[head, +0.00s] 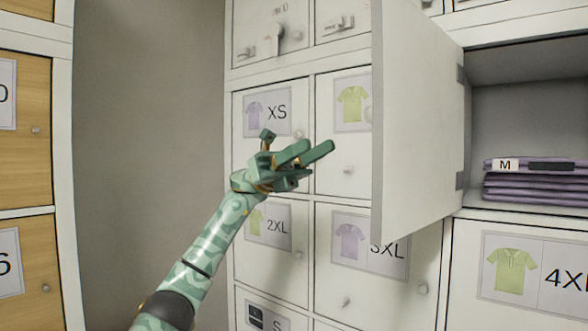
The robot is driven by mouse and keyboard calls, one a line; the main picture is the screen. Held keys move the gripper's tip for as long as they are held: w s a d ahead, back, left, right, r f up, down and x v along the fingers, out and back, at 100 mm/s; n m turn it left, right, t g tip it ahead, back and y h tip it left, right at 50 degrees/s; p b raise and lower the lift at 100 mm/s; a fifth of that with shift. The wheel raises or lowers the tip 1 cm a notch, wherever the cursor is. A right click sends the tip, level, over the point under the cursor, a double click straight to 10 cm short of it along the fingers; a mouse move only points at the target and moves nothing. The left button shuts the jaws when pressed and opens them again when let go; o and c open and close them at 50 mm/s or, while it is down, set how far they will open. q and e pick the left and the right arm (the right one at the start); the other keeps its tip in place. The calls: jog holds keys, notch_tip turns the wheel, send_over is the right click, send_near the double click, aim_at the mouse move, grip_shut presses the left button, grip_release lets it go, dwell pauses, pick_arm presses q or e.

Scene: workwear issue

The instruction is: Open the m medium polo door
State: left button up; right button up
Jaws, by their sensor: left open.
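A white locker door (415,120) stands swung open towards me, hinged at the left side of an open compartment (525,110). Its inner face shows, and its label side is turned away. Inside, a stack of folded purple garments (535,190) lies on the compartment floor, with an M tag (505,164) on top. My left gripper (318,151) is open and empty. It is left of the open door, in front of the shut XS door (245,150) and the shut green-polo door beside it. I cannot tell whether it touches anything. My right gripper is out of view.
Shut doors labelled 2XL (275,265), 3XL (375,285) and 4XL (520,310) lie below, with small round knobs. The open door juts out and partly covers neighbouring doors. Wooden lockers (30,180) stand at the far left, beyond a bare grey wall (145,120).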

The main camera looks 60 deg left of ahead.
pick_arm(q)
jog(key=v, duration=0.5)
jog(key=shift+a, duration=0.1)
dwell(0.3)
